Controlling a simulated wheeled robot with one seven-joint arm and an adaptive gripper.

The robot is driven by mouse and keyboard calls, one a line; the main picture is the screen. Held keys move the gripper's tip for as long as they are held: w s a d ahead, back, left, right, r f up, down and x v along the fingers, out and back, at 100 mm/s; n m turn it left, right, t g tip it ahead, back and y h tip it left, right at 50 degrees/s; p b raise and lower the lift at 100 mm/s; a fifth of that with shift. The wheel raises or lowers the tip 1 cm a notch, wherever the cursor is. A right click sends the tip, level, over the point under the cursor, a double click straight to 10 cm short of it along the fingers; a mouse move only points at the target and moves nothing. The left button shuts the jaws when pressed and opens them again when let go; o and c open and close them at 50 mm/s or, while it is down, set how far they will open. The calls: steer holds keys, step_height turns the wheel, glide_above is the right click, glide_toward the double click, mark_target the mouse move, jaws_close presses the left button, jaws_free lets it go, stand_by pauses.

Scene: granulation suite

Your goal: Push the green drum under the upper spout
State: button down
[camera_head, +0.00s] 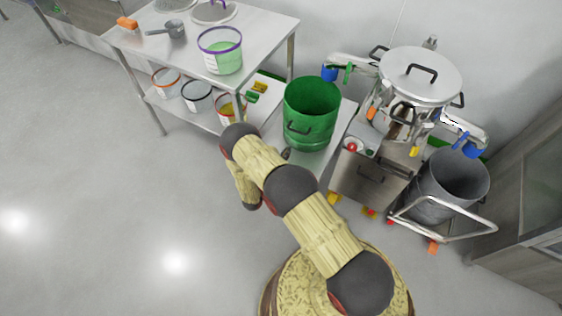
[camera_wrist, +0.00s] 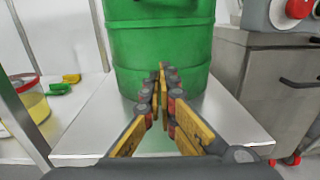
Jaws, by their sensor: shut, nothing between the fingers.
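The green drum (camera_head: 312,112) is open-topped, with a dark handle on its side, and stands upright on a steel surface (camera_head: 312,160). It also fills the upper middle of the wrist view (camera_wrist: 160,50). A pipe with a blue end (camera_head: 329,73) sticks out from the machine's left side, behind the drum's rim. A second blue-ended spout (camera_head: 471,150) hangs on the right, by a grey drum. My gripper (camera_wrist: 163,72) is shut and empty, pointing at the drum's lower side; I cannot tell whether it touches. In the head view my arm mostly hides it.
The steel machine (camera_head: 420,75) with a lidded vessel stands right of the drum. A grey drum (camera_head: 450,185) stands by a rail (camera_head: 440,232) farther right. A table (camera_head: 262,35) with pails is at left, with more pails on its lower shelf. Floor at left is clear.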

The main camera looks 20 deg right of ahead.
mark_target(297, 138)
steer(key=b+x, duration=0.1)
steer(key=x, duration=0.5)
steer(key=shift+w+d+b, duration=0.15)
steer(key=shift+b, duration=0.15)
